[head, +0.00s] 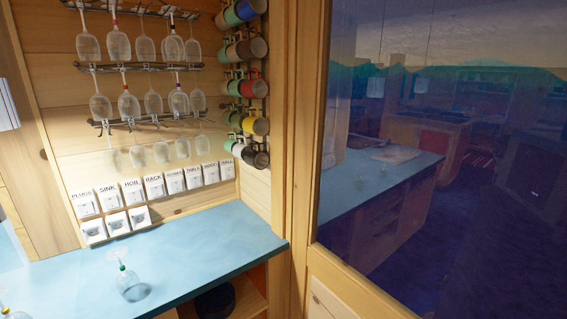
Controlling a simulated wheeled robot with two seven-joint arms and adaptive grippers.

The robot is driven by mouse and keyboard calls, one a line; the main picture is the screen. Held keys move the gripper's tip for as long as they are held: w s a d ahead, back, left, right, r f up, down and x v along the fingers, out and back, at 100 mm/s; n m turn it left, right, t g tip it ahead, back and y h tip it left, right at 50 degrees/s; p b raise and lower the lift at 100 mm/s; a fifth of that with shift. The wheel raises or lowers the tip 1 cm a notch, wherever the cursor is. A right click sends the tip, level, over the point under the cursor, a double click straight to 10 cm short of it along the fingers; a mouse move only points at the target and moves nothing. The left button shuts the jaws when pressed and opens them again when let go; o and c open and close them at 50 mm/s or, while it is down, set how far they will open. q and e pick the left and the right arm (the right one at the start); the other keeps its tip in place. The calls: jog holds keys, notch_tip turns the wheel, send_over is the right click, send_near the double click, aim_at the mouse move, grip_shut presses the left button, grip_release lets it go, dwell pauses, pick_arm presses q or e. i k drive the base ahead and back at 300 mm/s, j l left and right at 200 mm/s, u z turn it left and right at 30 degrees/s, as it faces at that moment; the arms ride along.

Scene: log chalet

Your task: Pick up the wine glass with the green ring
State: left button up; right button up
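A wine glass (129,286) with a green ring on its stem is on the blue counter (190,255), left of the middle. It appears to stand upside down, bowl on the counter and foot upward. Nothing touches it. At the lower left corner, part of another clear item with a yellow-orange mark (5,310) shows, perhaps a second glass; it is cut off by the picture edge. Neither of my grippers is in view.
Several wine glasses hang upside down from wall racks (140,67) above the counter. Coloured mugs (247,88) hang at the right of them. A row of labelled white switches (154,187) is on the wall. A large window (440,150) fills the right. The counter right of the glass is clear.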

aim_at(129, 285)
jog(key=u, duration=1.35)
